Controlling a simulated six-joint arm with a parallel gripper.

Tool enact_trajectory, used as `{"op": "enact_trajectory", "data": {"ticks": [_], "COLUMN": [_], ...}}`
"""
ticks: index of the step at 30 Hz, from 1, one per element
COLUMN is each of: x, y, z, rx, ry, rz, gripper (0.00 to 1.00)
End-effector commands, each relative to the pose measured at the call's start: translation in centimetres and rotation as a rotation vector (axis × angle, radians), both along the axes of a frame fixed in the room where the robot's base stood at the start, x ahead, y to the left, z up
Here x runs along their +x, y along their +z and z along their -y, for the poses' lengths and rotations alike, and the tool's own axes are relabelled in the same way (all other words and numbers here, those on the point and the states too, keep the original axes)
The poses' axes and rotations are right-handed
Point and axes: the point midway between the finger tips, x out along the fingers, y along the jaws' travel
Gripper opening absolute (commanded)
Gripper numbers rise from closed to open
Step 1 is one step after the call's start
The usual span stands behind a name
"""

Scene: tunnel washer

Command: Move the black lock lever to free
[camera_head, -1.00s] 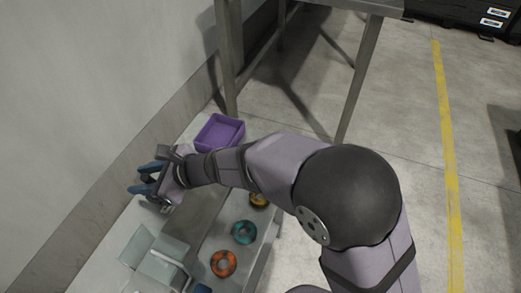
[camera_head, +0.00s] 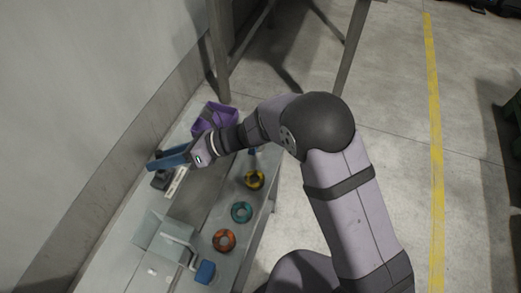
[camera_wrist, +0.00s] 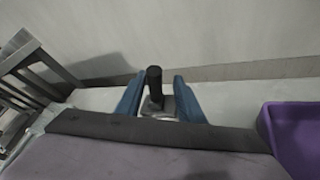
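The black lock lever (camera_wrist: 154,84) stands upright on a small grey base in the wrist view. In the head view a small black fitting (camera_head: 160,181), seemingly the lever's mount, sits on the bench near the wall, partly under my gripper. My gripper (camera_head: 168,159) has blue fingers. In the wrist view the open fingers (camera_wrist: 158,80) appear on either side of the lever, with gaps visible. I cannot tell whether the lever is truly between them or just beyond. Nothing is held.
A purple bin (camera_head: 203,122) stands behind my wrist. A white label (camera_head: 176,182) lies beside the fitting. Yellow (camera_head: 254,188), teal (camera_head: 241,222) and orange (camera_head: 224,249) rings line the bench's right side. A clear box (camera_head: 148,228) and blue-ended handle (camera_head: 205,272) are nearer. The wall borders the left.

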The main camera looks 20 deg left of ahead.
Motion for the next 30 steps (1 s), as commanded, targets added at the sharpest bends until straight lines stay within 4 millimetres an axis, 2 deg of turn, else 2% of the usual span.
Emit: {"op": "enact_trajectory", "data": {"ticks": [6,30], "x": [1.6,3.6], "y": [1.8,7.0], "z": [3.4,16.6], "rx": [-0.001,-0.114], "ry": [0.003,0.281], "rz": [0.017,0.522], "gripper": [0.35,0.35]}}
